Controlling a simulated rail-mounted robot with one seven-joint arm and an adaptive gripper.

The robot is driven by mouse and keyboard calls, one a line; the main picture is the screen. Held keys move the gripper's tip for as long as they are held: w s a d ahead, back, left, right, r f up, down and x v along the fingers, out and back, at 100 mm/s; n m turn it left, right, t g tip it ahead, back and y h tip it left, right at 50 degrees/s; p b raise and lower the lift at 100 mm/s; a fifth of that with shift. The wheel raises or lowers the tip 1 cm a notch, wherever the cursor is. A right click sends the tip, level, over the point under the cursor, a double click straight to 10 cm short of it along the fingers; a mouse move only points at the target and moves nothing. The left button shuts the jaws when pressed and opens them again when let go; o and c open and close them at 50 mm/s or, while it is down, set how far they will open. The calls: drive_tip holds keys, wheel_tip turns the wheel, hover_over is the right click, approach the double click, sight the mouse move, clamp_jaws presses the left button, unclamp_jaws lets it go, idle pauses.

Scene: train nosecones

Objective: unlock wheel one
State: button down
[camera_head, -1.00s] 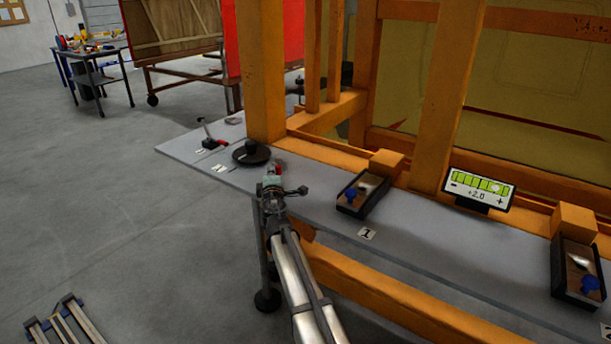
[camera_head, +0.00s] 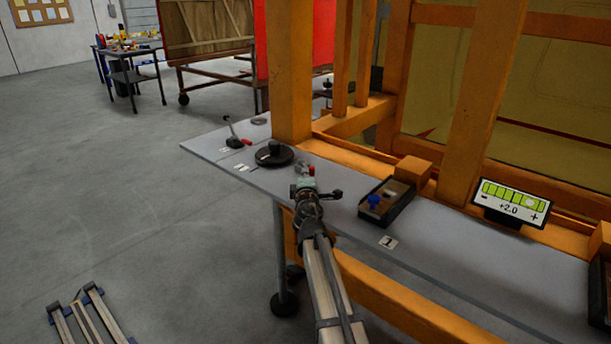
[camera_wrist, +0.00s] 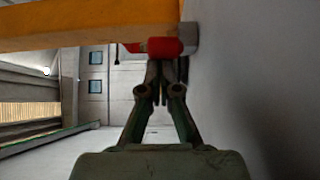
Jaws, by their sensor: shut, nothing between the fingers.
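My gripper (camera_head: 307,183) is shut and empty, low over the grey bench (camera_head: 450,250), right of and nearer than a black wheel (camera_head: 274,155). The wheel is a flat disc with a knob, and a label lies before it that I cannot read. A red part (camera_head: 311,170) shows just beyond my gripper. In the wrist view my closed fingers (camera_wrist: 160,82) point at a red cylinder (camera_wrist: 160,47) with a grey end; I cannot tell whether they touch. A black box with a blue knob (camera_head: 374,200) stands to the right, behind a "1" label (camera_head: 388,242).
A lever with a red part (camera_head: 236,138) stands at the bench's left end. Orange posts (camera_head: 289,70) rise behind the bench. The floor at left is mostly open, with a small frame (camera_head: 88,318) at the front.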

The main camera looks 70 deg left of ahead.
drive_tip(key=shift+w+d, duration=0.1)
drive_tip(key=shift+w, duration=0.5)
drive_tip(key=shift+s+b, duration=0.3)
drive_tip(key=shift+s, duration=0.15)
drive_tip(key=s, duration=0.1)
drive_tip(key=s+d+b, duration=0.1)
drive_tip(key=s, duration=0.1)
drive_tip(key=shift+s, duration=0.3)
drive_tip(key=d, duration=0.2)
drive_tip(key=w+d, duration=0.1)
drive_tip(key=d, duration=0.5)
drive_tip(key=shift+w, duration=0.15)
